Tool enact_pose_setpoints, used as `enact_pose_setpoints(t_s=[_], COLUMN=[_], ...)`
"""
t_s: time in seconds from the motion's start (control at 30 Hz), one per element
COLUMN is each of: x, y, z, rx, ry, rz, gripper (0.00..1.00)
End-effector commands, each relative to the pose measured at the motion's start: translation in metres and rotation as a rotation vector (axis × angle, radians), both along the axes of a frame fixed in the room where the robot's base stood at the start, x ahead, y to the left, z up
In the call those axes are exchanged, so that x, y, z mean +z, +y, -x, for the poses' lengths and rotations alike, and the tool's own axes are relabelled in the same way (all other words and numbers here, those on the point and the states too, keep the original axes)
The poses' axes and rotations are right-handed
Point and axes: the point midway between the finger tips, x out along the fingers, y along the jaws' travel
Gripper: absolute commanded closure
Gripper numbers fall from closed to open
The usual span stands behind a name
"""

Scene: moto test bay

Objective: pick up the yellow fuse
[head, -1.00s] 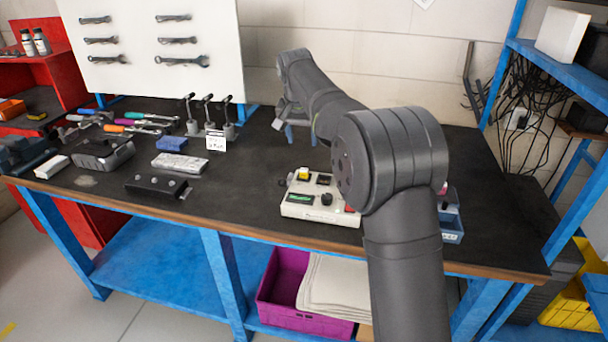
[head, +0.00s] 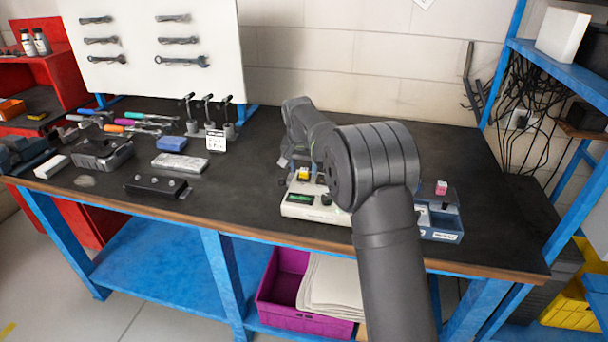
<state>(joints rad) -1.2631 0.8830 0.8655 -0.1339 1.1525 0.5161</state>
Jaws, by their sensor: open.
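The yellow fuse (head: 304,175) is a small yellow block with a dark part beside it. It sits at the back left of the off-white tester box (head: 298,211) on the dark bench top. My gripper (head: 303,167) is low over the back of this box, close to the fuse, and is open. My own arm hides much of the gripper, so I cannot tell whether its fingers touch the fuse or stand around it.
A blue bin (head: 442,236) with a pink-and-white block (head: 441,188) at its back stands right of my arm. A black box with knobs (head: 157,187), a grey block (head: 180,162) and a blue case (head: 171,143) lie left. Bench between is clear.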

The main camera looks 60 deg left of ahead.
Motion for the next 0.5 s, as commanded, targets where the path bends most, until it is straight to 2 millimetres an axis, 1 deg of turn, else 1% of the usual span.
enact_pose_setpoints(t_s=[0.13, 0.17, 0.2, 0.37, 0.4, 0.5], x=[0.0008, 0.0008, 0.0009, 0.0010, 0.0010, 0.0011], y=[0.0001, 0.0001, 0.0001, 0.0000, 0.0001, 0.0001], z=[0.0000, 0.0000, 0.0000, 0.0001, 0.0001, 0.0001], rx=[0.000, 0.000, 0.000, 0.000, 0.000, 0.000], ry=[-0.001, -0.001, -0.001, -0.001, -0.001, 0.000], rz=[-0.001, -0.001, -0.001, -0.001, -0.001, -0.001], gripper=[0.51, 0.55, 0.63, 0.94, 0.98, 1.00])
